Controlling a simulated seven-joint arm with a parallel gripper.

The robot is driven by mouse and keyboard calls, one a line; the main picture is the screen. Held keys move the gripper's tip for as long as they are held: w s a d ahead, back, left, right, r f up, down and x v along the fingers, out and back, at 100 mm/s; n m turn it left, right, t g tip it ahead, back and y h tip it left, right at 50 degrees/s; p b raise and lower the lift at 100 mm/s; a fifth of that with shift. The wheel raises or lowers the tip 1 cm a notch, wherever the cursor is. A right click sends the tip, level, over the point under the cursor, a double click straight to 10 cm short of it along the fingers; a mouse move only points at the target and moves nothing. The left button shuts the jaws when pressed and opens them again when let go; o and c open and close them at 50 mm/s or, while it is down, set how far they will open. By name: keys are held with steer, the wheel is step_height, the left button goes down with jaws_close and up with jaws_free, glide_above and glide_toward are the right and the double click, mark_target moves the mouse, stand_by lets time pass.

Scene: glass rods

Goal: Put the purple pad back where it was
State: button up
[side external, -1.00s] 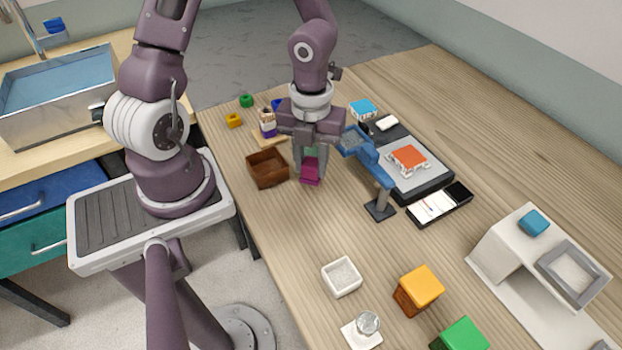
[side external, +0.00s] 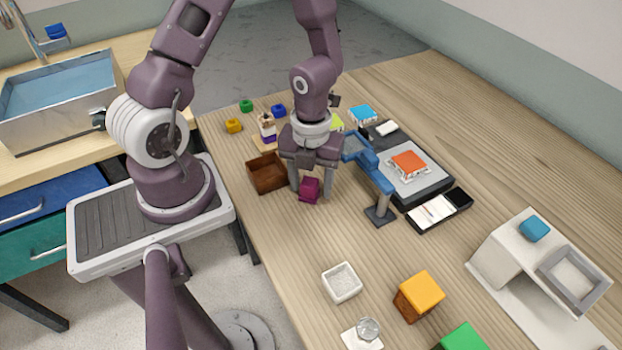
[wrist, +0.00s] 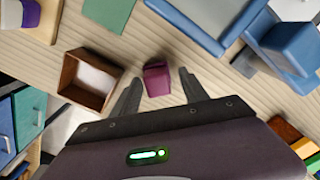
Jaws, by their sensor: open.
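A small magenta-purple block (side external: 309,188), which seems to be the purple pad, rests on the wooden table to the right of the brown box. My gripper (side external: 311,192) is lowered around it, pointing down, with one finger on each side. In the wrist view, the purple block (wrist: 156,78) lies between the two spread fingers (wrist: 158,88), with a gap visible on both sides. The fingers are open and hold nothing. Any mark or spot for the pad is not distinguishable.
An open brown box (side external: 268,173) stands close on the left. A blue stand (side external: 375,175) rises close on the right. Beyond it, an orange pad (side external: 408,163) lies on a grey and black device (side external: 425,188). The table in front of the gripper is clear up to a white dish (side external: 341,282).

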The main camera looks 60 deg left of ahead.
mark_target(311, 182)
step_height(311, 182, up, 12)
steer(key=s+d+r+n+t, duration=0.1)
steer(key=s+r+n, duration=0.3)
steer(key=n, duration=0.9)
steer(key=s+d+r+n+t, duration=0.1)
steer(key=s+r+n+t, duration=0.3)
steer(key=r+n, duration=0.6)
steer(key=s+n, duration=0.1)
steer(key=n, duration=0.3)
steer(key=shift+s+d+r+t, duration=0.2)
steer(key=shift+d+t, duration=0.1)
steer(key=shift+d, duration=0.05)
steer(key=shift+c, duration=0.4)
